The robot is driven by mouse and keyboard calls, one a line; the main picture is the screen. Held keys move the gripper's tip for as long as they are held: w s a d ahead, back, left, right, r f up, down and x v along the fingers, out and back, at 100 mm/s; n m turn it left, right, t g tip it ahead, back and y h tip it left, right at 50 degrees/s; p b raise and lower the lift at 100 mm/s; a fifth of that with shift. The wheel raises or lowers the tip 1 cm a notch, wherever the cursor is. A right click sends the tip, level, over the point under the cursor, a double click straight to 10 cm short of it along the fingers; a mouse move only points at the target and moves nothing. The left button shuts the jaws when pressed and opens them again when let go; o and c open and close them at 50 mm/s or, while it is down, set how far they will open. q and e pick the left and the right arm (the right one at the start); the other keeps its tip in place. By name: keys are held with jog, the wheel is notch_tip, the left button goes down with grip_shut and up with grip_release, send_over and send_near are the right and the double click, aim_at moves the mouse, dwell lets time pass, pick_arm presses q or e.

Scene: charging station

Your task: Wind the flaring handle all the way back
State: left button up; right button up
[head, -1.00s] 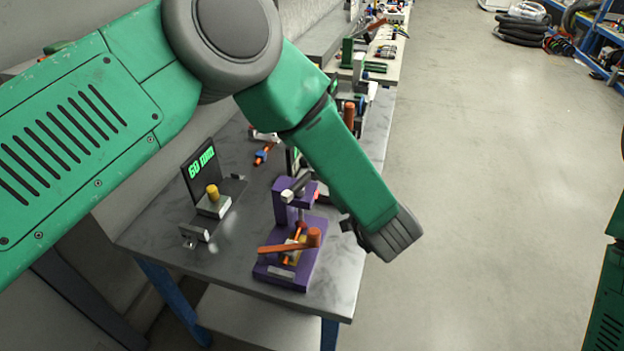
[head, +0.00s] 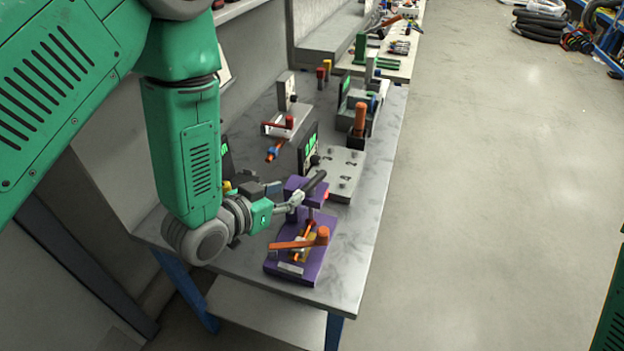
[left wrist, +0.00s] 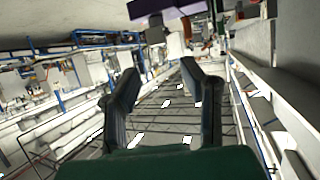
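The purple flaring tool (head: 320,245) stands near the front of the grey table. Its dark bar handle (head: 314,184) sits at the top, tilted up to the right. An orange lever (head: 292,245) lies across its lower part. My left gripper (head: 296,199) is just left of the tool's top, close to the bar's lower end; whether it touches cannot be told. In the left wrist view my left gripper (left wrist: 160,88) has its fingers apart with nothing between them, and part of the purple tool (left wrist: 160,10) shows at the top edge. My right gripper is out of view.
Behind the tool stand a grey numbered plate (head: 341,172), a dark display (head: 309,150) and an upright orange handle (head: 360,118). A small stand with a red knob (head: 289,122) is farther back. The floor (head: 480,200) right of the table is clear.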

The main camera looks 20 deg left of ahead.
aim_at(309, 183)
pick_arm(q)
jog(key=p+x, duration=0.1)
jog(key=x, duration=0.9)
jog(key=shift+a, duration=0.1)
jog(key=shift+c, duration=0.4)
grip_shut()
